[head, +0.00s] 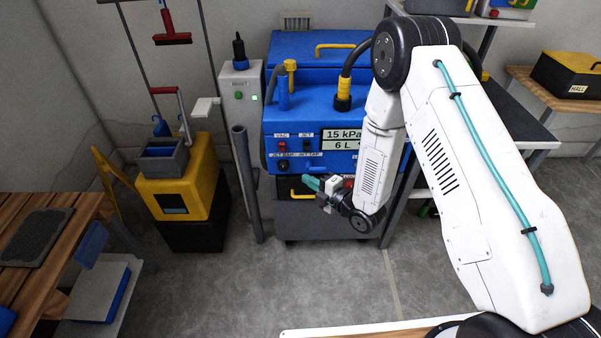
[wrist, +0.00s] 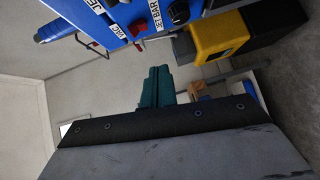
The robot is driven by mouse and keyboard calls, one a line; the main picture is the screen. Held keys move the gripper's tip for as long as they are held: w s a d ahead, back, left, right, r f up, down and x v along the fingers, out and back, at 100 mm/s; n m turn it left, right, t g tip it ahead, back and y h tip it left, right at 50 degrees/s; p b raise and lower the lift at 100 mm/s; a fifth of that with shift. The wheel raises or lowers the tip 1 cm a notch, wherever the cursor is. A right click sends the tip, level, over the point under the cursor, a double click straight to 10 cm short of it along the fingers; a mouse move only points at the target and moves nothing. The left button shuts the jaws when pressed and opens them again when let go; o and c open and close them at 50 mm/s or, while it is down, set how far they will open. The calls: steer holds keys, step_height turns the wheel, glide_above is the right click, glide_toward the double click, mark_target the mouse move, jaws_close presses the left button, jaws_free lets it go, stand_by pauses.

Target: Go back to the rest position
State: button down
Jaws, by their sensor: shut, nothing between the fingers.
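My gripper (head: 312,184) has teal fingertips and hangs in front of the lower part of the blue machine (head: 290,125), pointing left in the head view. Its teal fingers show in the wrist view (wrist: 157,88), closed together with nothing between them. My white arm reaches down to it from the right. The blue machine carries a panel with knobs, labels and a display reading 15 kPa and 6 L. Its panel also shows at the top of the wrist view (wrist: 115,22).
A grey pipe (head: 246,180) stands left of the machine, by a grey box with a green button (head: 239,95). A yellow and black bucket unit (head: 180,190) stands further left. A wooden table (head: 60,225) is at the left edge. The grey floor (head: 260,285) in front is clear.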

steer(key=shift+s+d, duration=0.25)
stand_by(0.4)
step_height(320, 180, down, 7)
steer(key=s+d+m+g+h, duration=0.2)
steer(key=m+g+h, duration=0.1)
steer(key=m, duration=0.1)
steer(key=s+d+m+g+h, duration=0.2)
steer(key=d+m+g+h, duration=0.1)
steer(key=d+m+h, duration=0.25)
steer(key=s+d+r+m+g+h, duration=0.2)
steer(key=s+d+r+m, duration=0.2)
steer(key=r, duration=0.3)
steer(key=s+d+r+m+g+h, duration=0.1)
steer(key=s+d+r+m+g, duration=0.15)
steer(key=s+r, duration=0.4)
steer(key=s+d+r+m+g+h, duration=0.25)
steer(key=d+r+m, duration=0.2)
steer(key=r, duration=0.45)
steer(key=s+d+r+m+t+y, duration=0.1)
steer(key=s+r+m, duration=0.4)
steer(key=s+r, duration=1.3)
step_height(320, 180, up, 3)
steer(key=shift+s+f+t+y, duration=0.2)
steer(key=shift+s+t+y, duration=0.05)
steer(key=shift+t+y, duration=0.35)
